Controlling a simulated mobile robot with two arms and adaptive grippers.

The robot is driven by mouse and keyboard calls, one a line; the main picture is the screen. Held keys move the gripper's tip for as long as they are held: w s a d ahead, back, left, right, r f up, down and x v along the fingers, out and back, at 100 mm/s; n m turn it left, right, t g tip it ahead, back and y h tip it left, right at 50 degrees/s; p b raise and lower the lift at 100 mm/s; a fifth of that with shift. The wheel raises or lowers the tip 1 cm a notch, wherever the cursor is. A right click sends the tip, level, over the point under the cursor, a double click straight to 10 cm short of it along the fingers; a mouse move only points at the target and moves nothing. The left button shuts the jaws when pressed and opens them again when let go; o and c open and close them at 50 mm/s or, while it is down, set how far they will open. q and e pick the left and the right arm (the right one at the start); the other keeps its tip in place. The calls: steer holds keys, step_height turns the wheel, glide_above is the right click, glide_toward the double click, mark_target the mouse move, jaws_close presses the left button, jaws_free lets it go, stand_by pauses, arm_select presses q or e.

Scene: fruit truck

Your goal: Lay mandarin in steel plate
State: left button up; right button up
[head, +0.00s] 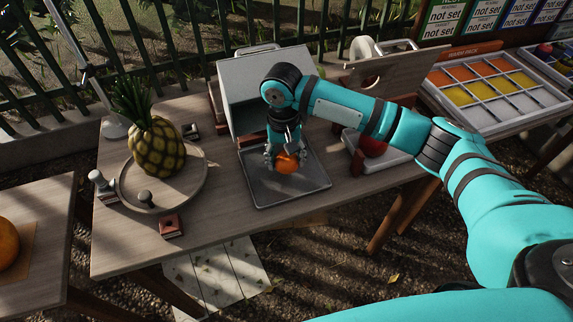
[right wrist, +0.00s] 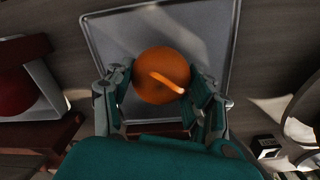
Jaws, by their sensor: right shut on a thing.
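The orange mandarin (head: 287,162) is held between the fingers of my right gripper (head: 284,157) in the head view. In the right wrist view the mandarin (right wrist: 162,76) sits between both fingers. The square steel plate (head: 305,187) lies on the wooden table under the gripper; its grey surface also shows in the right wrist view (right wrist: 205,38). The mandarin is over the plate; I cannot tell whether it touches it. My left gripper is not in view.
A pineapple (head: 158,147) stands on a round wooden board (head: 190,190) at the left. A grey metal box (head: 262,80) stands behind the plate. A red fruit (head: 373,147) in a white tray is right of the plate. The table (head: 225,222) is clear in front.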

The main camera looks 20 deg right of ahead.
mark_target(287, 168)
steer(key=shift+f, duration=1.6)
steer(key=shift+f, duration=0.1)
steer(key=shift+f+p, duration=0.15)
steer(key=shift+p, duration=0.15)
steer(key=o, duration=1.3)
steer(key=shift+f, duration=0.1)
steer(key=r, duration=1.2)
steer(key=shift+a+r+b, duration=0.2)
steer(key=shift+r+b, duration=0.2)
steer(key=shift+f, duration=0.1)
